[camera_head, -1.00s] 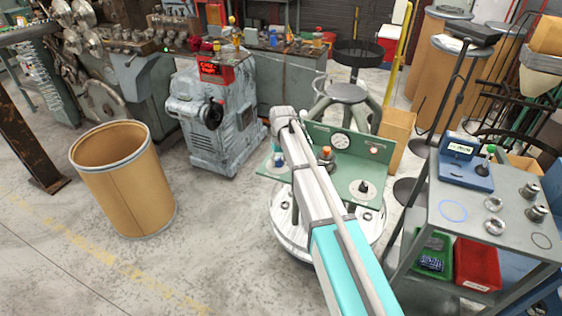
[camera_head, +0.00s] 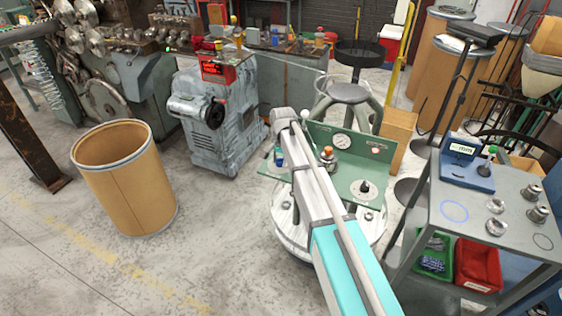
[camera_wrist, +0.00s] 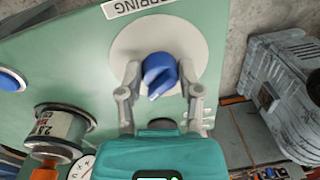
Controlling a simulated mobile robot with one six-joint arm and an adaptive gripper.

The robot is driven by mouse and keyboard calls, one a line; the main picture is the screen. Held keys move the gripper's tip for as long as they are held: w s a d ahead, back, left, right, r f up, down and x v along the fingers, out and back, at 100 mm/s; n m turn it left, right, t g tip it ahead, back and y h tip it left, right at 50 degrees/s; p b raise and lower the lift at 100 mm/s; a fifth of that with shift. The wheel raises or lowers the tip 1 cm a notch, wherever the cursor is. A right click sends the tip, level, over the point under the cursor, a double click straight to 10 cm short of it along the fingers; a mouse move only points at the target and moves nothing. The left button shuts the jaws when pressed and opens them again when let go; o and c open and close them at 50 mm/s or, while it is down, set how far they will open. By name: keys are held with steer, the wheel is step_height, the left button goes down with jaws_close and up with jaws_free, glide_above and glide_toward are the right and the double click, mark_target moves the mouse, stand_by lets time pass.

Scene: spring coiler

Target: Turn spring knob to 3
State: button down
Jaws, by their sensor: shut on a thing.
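The spring knob (camera_wrist: 160,72) is blue, with a pointer ridge, on a pale grey round dial plate. In the wrist view its ridge points down and slightly left. A "SPRING" label (camera_wrist: 148,7) shows upside down at the top edge, partly cut off. My gripper (camera_wrist: 159,77) has one finger on each side of the knob and is shut on it. The dial's markings cannot be read here.
The panel also carries a gauge (camera_head: 341,141), an orange-topped cylinder (camera_head: 328,158) and a black knob (camera_head: 364,188). A blue button (camera_wrist: 10,80) lies left of the spring knob. A grey cart (camera_head: 460,205) stands at right, a brown drum (camera_head: 125,180) on the left floor.

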steer(key=shift+w+m, duration=0.15)
steer(key=shift+m, duration=0.75)
steer(key=shift+c, duration=1.3)
jaws_free()
steer(key=shift+r, duration=0.1)
